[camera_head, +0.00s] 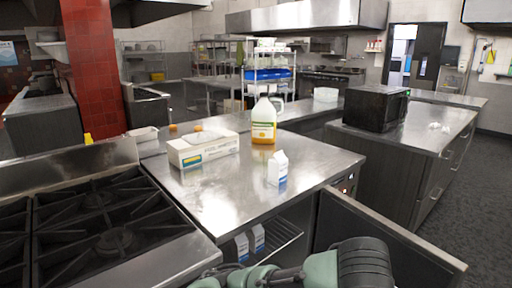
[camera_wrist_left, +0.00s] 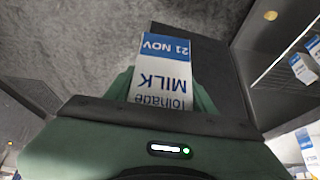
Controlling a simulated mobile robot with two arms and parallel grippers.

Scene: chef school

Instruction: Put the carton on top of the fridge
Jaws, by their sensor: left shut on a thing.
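My left gripper (camera_wrist_left: 160,92) is shut on a milk carton (camera_wrist_left: 166,65), white with a blue band reading "21 NOV". Its green fingers are on both sides of the carton. The fridge (camera_head: 225,200) is a low steel counter unit with its door (camera_head: 385,232) open. One carton (camera_head: 278,169) stands upright on its top near the right edge. Two more cartons (camera_head: 242,246) (camera_head: 259,238) stand on the rack inside; they also show at the right of the left wrist view (camera_wrist_left: 303,68). The held carton is not visible in the head view. My right gripper is not in view.
The top's front middle is clear. A stove (camera_head: 110,235) adjoins on the left. A black microwave (camera_head: 375,108) stands on another counter to the right.

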